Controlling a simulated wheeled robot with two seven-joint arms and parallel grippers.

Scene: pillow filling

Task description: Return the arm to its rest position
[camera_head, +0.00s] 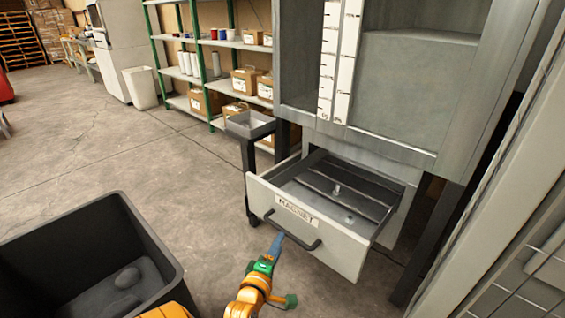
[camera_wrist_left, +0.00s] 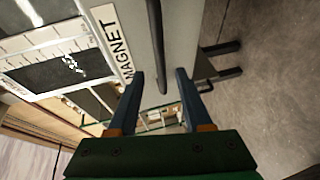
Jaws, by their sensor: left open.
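My left gripper (camera_head: 278,243), with blue fingers on a green and orange wrist, is in front of the drawer (camera_head: 320,246) labelled "MAGNET". The drawer is pulled out of the grey cabinet. In the left wrist view the gripper (camera_wrist_left: 160,75) is open, its two blue fingers apart. The dark drawer handle (camera_wrist_left: 154,40) lies in line with the gap between them. In the head view the fingertips overlap the handle (camera_head: 308,243); I cannot tell whether they touch it. My right gripper is not in view.
The drawer holds dark bars and small light pieces (camera_head: 337,189). A black bin (camera_head: 160,245) with a rounded object inside stands at lower left. A small grey tray stand (camera_head: 250,124) is left of the drawer. Shelves (camera_head: 222,44) stand behind. Concrete floor is clear between bin and drawer.

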